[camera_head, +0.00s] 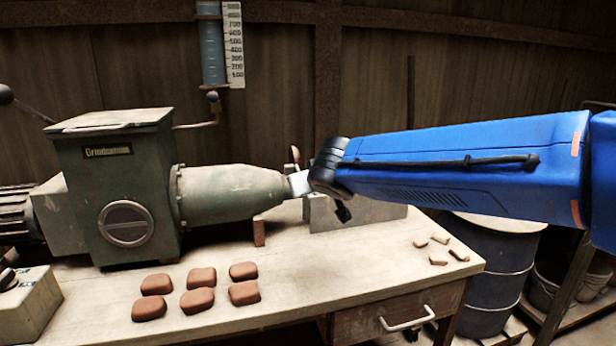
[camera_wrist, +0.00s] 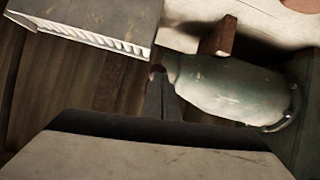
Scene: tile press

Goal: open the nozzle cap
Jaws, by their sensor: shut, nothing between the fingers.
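The green nozzle (camera_head: 230,193) of the press (camera_head: 125,190) lies level and points right. In the wrist view the nozzle (camera_wrist: 225,88) lies to the right of my fingers. A small dark reddish knob (camera_head: 294,154) stands up at the nozzle's mouth; I cannot tell for sure whether it belongs to the cap. The cap itself is not clearly visible, as my wrist covers the mouth. My gripper (camera_head: 298,184) is at the nozzle's end, coming from the right. In the wrist view my gripper (camera_wrist: 160,82) is shut and empty, close beside the nozzle's end; contact cannot be told.
A grey block (camera_head: 358,217) stands under my wrist, right of the nozzle. A brown support (camera_head: 259,231) stands below the nozzle. Several clay tiles (camera_head: 200,300) lie on the table (camera_head: 330,275) at the front; small shards (camera_head: 440,259) lie at the right.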

